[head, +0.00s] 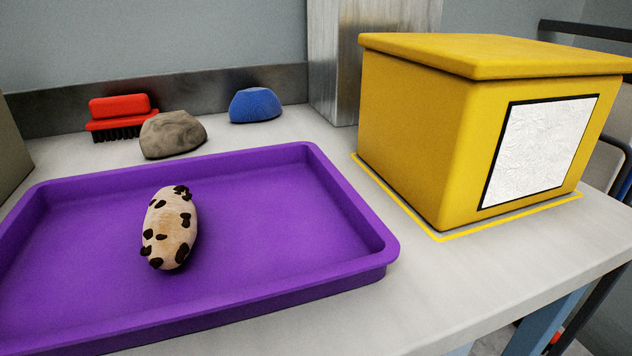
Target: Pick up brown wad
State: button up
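A mottled grey-brown wad (173,134), the only plain brownish one in view, sits on the pale worktop just behind the purple tray (352,235). It is rounded and lumpy, and its lower front edge is close to the tray's back rim. A cream wad with dark brown spots (170,228) lies inside the tray, left of its middle. A blue wad (255,105) sits on the worktop to the right of the grey-brown one. My gripper is not in the head view.
A red brush (120,107) with dark bristles stands left of the grey-brown wad, near the metal backsplash (200,95). A lidded yellow box (415,140) with a white panel stands at right. The worktop (400,325) is clear at front right.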

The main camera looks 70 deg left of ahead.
aim_at(169, 234)
jog(key=l+u, duration=0.1)
jog(key=u, duration=2.25)
jog(key=i+u, duration=0.1)
jog(key=u, duration=0.75)
